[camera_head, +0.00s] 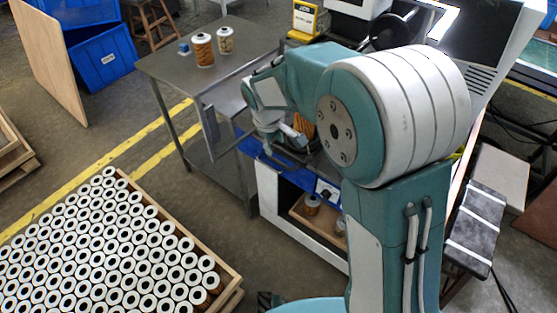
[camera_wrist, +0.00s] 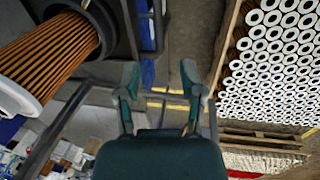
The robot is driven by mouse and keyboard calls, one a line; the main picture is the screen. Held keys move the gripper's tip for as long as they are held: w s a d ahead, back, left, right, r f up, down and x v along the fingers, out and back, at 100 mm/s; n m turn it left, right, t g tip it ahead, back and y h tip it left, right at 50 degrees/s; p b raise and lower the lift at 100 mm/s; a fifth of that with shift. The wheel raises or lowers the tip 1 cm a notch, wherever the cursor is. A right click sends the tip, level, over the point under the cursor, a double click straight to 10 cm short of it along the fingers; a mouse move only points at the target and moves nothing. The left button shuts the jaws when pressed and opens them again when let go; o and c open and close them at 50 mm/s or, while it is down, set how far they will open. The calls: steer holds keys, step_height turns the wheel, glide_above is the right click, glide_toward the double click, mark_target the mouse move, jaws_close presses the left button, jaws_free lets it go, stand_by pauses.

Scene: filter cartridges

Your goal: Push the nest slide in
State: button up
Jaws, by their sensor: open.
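My gripper (camera_head: 287,142) is open and empty, beside the machine's front in the head view. Its two fingers (camera_wrist: 160,78) are spread apart in the wrist view. The dark nest slide (camera_wrist: 122,38) shows at upper left there, with a round opening. An orange pleated filter cartridge (camera_wrist: 45,55) with a white end cap sits in the opening. Grey bars (camera_wrist: 57,132) run behind and beside the fingers; I cannot tell whether they touch. In the head view the cartridge (camera_head: 303,125) is partly hidden by my gripper, and the nest slide is mostly hidden by my arm.
A steel table (camera_head: 165,65) with two cartridges (camera_head: 203,50) stands behind left. A wooden crate (camera_head: 225,268) of many white-capped cartridges fills the lower left. A wooden tray (camera_head: 299,208) with cartridges sits low in the machine. Floor between crate and machine is clear.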

mark_target(280, 162)
steer(key=f, duration=0.2)
steer(key=d+f, duration=0.1)
steer(key=f, duration=0.2)
steer(key=w+f, duration=0.1)
steer(key=f, duration=0.2)
steer(key=shift+d+f, duration=0.2)
steer(key=shift+d, duration=0.2)
steer(key=shift+a, duration=0.4)
steer(key=c, duration=0.4)
jaws_close()
steer(key=shift+d, duration=0.2)
